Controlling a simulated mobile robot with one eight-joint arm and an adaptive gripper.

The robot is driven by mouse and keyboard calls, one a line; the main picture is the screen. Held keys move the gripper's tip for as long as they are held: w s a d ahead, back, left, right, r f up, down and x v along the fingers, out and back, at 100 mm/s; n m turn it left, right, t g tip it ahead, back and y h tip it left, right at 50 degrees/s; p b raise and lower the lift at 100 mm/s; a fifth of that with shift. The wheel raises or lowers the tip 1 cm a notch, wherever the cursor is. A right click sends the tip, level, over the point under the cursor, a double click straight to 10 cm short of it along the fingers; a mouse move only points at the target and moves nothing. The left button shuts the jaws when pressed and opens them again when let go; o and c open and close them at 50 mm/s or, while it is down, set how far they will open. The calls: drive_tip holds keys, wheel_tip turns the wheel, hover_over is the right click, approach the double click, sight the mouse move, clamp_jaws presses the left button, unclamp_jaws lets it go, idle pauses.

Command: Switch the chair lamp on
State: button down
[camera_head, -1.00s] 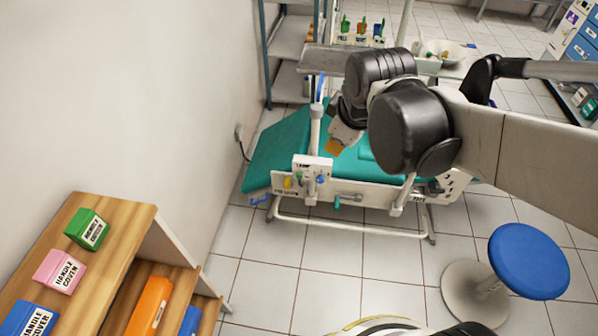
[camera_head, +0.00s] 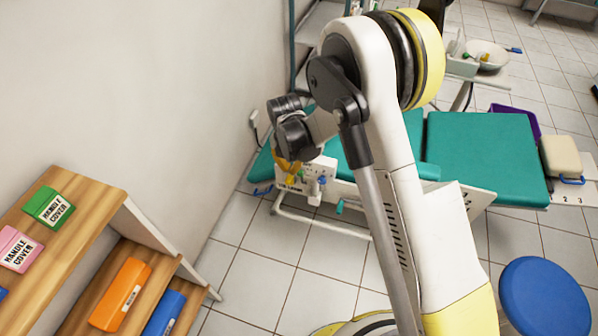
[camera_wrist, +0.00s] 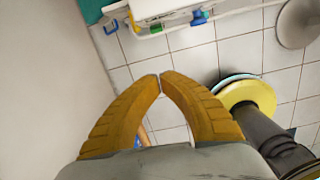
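The teal dental chair (camera_head: 480,150) stands by the wall. A white control box (camera_head: 322,168) with small coloured knobs sits at its near left side. My gripper (camera_head: 284,170) overlaps the box's left end in the head view; contact cannot be told there. In the wrist view my gripper (camera_wrist: 160,78) has its fingertips together with nothing between them. The box's edge (camera_wrist: 150,8) and a blue knob (camera_wrist: 198,17) lie beyond the tips. I cannot make out the lamp head; my arm hides part of the chair.
A wooden shelf (camera_head: 125,225) with handle cover boxes, an orange box (camera_head: 120,295) and a blue box (camera_head: 165,314) is at lower left. A blue stool (camera_head: 545,297) stands at lower right. Tiled floor (camera_head: 265,265) between shelf and chair is clear.

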sight(300, 173)
drive_tip(key=shift+a+f+n, duration=0.15)
drive_tip(key=shift+f+n, duration=0.25)
drive_tip(key=shift+f, duration=0.5)
wheel_tip(300, 173, down, 10)
drive_tip(key=b, duration=0.5)
drive_tip(key=shift+w+d+r+b, duration=0.15)
drive_tip(key=shift+w+d+r, duration=0.15)
drive_tip(key=shift+w, duration=0.4)
drive_tip(key=shift+w+d+r+b, duration=0.15)
drive_tip(key=shift+w+d+r, duration=0.15)
drive_tip(key=shift+w, duration=0.4)
drive_tip(key=shift+w+d+r+b, duration=0.2)
drive_tip(key=shift+w+r, duration=0.1)
drive_tip(key=shift+w, duration=0.4)
